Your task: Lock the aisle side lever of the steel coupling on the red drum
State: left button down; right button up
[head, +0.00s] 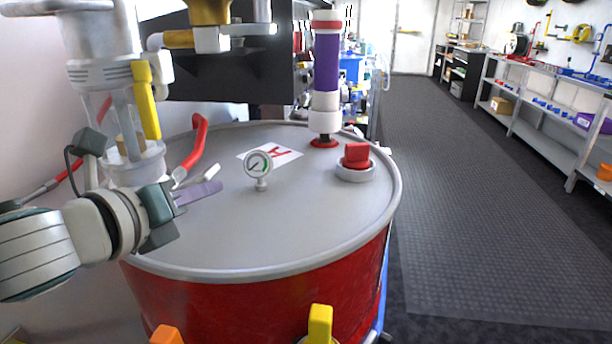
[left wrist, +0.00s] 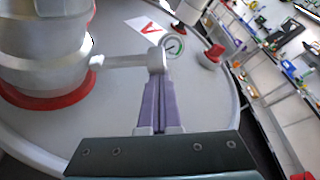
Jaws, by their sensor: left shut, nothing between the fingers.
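The red drum (head: 270,305) has a grey lid, and the steel coupling (head: 136,172) stands at its left. A red-handled lever (head: 197,140) rises on the coupling's right, aisle-facing side, tilted up and outward. Another red handle (head: 62,178) slopes down on the far left. My left gripper (head: 204,192) is shut and empty, its purple fingers just in front of and below the right lever's base. In the left wrist view the fingertips (left wrist: 159,82) reach a pale stub (left wrist: 125,60) extending from the coupling (left wrist: 45,50); I cannot tell if they touch. My right gripper is not visible.
On the lid are a small gauge (head: 258,165), a card with a red mark (head: 284,153), a red-topped cap (head: 356,155) and a purple-and-white cylinder (head: 327,75). The aisle (head: 450,200) at right is clear.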

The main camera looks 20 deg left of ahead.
pick_arm(q)
jog(key=shift+s+a+r+n+t+h+p, duration=0.15)
jog(key=shift+a+r+n+h, duration=0.1)
jog(key=shift+r+n, duration=0.3)
jog(key=shift+w+a+r+n+t+h+p, duration=0.1)
jog(key=shift+a+r+n+t+h+p, duration=0.1)
jog(key=shift+r+n, duration=0.3)
jog(key=n, duration=0.1)
jog(key=a+r+n, duration=0.1)
jog(key=n+t+h, duration=0.1)
jog(key=shift+s+a+r, duration=0.2)
jog(key=shift+s+r, duration=0.05)
jog(key=shift+r, duration=0.05)
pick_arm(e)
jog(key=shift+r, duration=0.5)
